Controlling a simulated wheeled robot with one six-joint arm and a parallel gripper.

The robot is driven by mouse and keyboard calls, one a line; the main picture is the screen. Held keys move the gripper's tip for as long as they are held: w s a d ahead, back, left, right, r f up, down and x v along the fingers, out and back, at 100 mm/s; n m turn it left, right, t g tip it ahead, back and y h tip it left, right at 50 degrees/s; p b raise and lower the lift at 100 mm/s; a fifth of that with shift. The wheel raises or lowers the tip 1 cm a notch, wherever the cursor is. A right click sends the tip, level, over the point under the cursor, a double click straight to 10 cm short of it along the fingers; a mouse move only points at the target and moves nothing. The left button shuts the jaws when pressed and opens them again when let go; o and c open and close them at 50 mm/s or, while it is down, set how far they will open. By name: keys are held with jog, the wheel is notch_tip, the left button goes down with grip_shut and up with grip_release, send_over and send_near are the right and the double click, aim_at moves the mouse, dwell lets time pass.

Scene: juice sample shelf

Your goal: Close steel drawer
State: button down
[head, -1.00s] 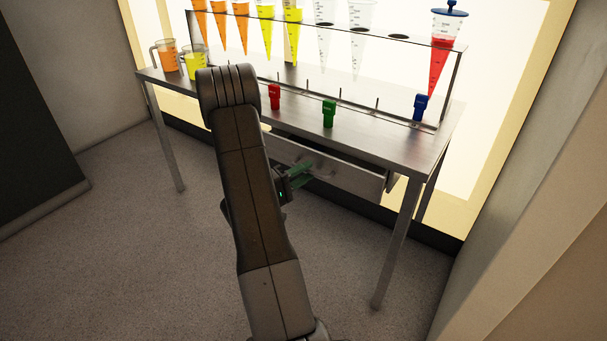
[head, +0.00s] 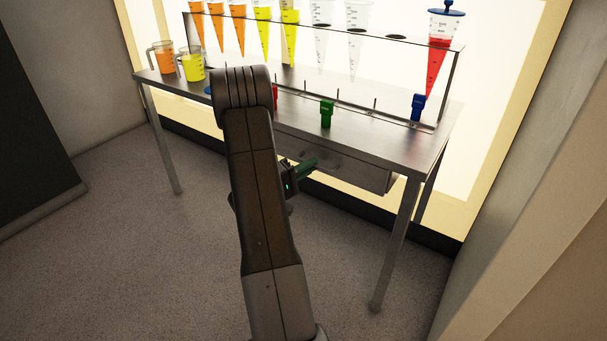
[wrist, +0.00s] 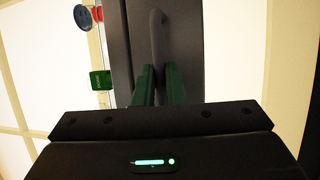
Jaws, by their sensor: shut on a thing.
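The steel drawer (head: 350,171) sits under the right part of the steel table in the head view. Its front lies close beneath the tabletop edge; a small remaining gap cannot be judged. My gripper (head: 311,164) is at the drawer front, its green fingers partly hidden by my arm. In the wrist view, the drawer's bar handle (wrist: 158,35) runs down between the two green fingers of my gripper (wrist: 161,72). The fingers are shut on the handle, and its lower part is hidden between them. The dark drawer front (wrist: 185,40) shows behind it.
The steel table (head: 385,148) carries a rack of cones (head: 455,75) with orange, yellow and red juice. Two jugs (head: 192,67) stand at the left. A table leg (head: 396,245) stands right of the drawer.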

jog(key=c, duration=1.8)
grip_release()
jog(key=shift+w+r, duration=0.1)
jog(key=shift+w, duration=0.05)
jog(key=shift+c, duration=0.2)
jog(key=o, duration=0.3)
jog(key=shift+d, duration=0.15)
jog(key=shift+o, duration=0.2)
jog(key=p+v, duration=0.1)
jog(key=v, duration=1.3)
jog(key=shift+p, duration=0.4)
jog(key=shift+w+d, duration=0.15)
jog(key=shift+w, duration=0.05)
